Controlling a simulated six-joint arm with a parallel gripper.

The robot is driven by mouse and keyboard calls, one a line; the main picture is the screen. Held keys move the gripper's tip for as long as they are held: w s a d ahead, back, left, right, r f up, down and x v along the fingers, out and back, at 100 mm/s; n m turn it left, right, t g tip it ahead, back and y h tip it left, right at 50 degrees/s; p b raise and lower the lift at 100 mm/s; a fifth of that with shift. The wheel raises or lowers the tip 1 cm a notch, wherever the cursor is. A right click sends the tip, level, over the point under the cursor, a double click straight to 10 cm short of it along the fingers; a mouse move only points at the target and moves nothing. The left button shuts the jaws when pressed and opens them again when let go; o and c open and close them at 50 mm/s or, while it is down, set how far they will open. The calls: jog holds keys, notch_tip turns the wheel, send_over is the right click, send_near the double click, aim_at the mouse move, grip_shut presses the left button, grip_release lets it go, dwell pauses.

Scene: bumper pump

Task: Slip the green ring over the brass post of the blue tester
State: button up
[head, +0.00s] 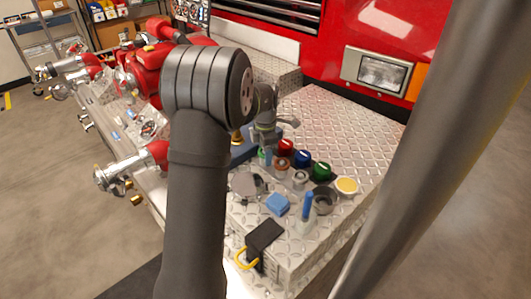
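The blue tester (243,153) lies on the diamond-plate bumper, partly hidden behind my arm and gripper. Its brass post (237,138) shows just right of my arm, upright. My gripper (265,150) points down over the bumper, just right of the post. A small green piece (262,155), perhaps the green ring, shows right at the fingertips beside a small blue upright piece (268,159). I cannot tell whether the fingers hold it or only stand near it. The green piece is apart from the brass post.
Red (285,146), blue (302,158) and green (321,171) caps stand right of the gripper. Nearer are a blue block (278,204), a blue-handled tool (307,207), a dark cup (324,200) and a black box (264,235). The bumper's right side (345,135) is clear.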

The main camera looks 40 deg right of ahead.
jog(key=shift+c, duration=1.1)
jog(key=shift+r, duration=2.5)
jog(key=shift+m, duration=0.4)
jog(key=w+r, duration=0.1)
jog(key=w, duration=0.2)
jog(key=w+a+r, duration=0.1)
jog(key=w+r, duration=0.1)
jog(key=w, duration=0.2)
jog(key=w+a+r, duration=0.1)
jog(key=w+r, duration=0.1)
jog(key=w, duration=0.2)
jog(key=shift+w+a+r, duration=0.25)
jog(key=shift+f, duration=1.9)
jog(key=shift+f, duration=0.15)
jog(key=shift+f, duration=0.25)
jog(key=shift+f, duration=0.45)
jog(key=shift+f, duration=0.35)
